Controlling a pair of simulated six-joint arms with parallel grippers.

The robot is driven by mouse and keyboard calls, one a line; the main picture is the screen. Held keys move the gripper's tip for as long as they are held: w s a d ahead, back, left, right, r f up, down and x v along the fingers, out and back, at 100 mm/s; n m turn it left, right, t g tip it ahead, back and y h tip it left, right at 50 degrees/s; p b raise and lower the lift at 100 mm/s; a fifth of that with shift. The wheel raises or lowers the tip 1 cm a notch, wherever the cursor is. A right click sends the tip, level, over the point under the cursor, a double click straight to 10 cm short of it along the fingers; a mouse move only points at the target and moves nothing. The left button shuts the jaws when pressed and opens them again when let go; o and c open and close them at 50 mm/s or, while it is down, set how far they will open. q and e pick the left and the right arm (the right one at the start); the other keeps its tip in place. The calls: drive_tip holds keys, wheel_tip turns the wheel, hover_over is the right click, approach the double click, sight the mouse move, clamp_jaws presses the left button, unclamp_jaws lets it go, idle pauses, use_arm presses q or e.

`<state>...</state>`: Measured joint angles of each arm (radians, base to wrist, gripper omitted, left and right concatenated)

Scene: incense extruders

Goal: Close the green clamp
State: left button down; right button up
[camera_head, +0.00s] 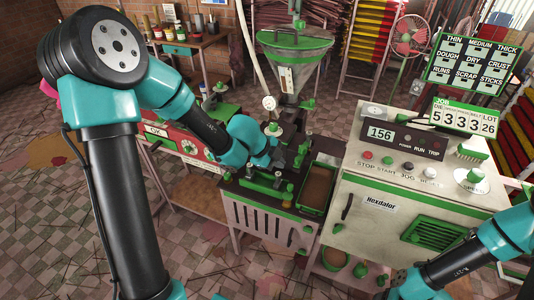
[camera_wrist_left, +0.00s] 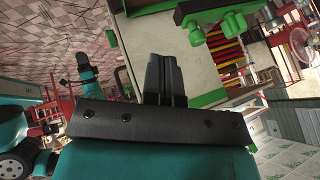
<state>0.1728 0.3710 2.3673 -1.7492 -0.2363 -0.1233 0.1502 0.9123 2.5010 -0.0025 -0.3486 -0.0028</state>
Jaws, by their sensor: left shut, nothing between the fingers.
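My left gripper (camera_head: 276,160) is at the extruder below the hopper, partly hidden by my own wrist in the head view. In the left wrist view its dark fingers (camera_wrist_left: 166,75) are together with nothing between them. Green fittings (camera_head: 298,158) on a dark upright stand just right of the gripper; I cannot tell for sure which part is the green clamp or how far it is closed. In the left wrist view a dark bar with green knobs (camera_wrist_left: 233,22) lies beyond the fingertips, up and right, apart from them. My right arm shows at lower right, its fingers out of sight.
The green-rimmed hopper (camera_head: 295,40) rises above the extruder. A green tray (camera_head: 314,208) lies right of the gripper. The control cabinet (camera_head: 385,205) stands farther right, a red panel (camera_head: 178,143) to the left. A low green bar (camera_head: 268,186) runs along the bench front.

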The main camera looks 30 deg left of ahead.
use_arm(q)
drive_tip(key=v, duration=0.6)
idle(0.3)
drive_tip(key=shift+f, duration=0.1)
idle(0.4)
wheel_tip(320, 180, down, 18)
drive_tip(key=s+d+n, duration=0.1)
drive_tip(key=d+n, duration=0.2)
drive_tip(key=n, duration=0.9)
drive_tip(key=s+f+n+g+y, duration=0.2)
drive_tip(key=s+f+n+g, duration=0.1)
drive_tip(key=s+f+n, duration=0.6)
drive_tip(key=s+f, duration=0.4)
drive_tip(key=s, duration=0.2)
drive_tip(key=shift+d+g, duration=0.25)
drive_tip(key=shift+g, duration=0.15)
drive_tip(key=shift+f, duration=0.15)
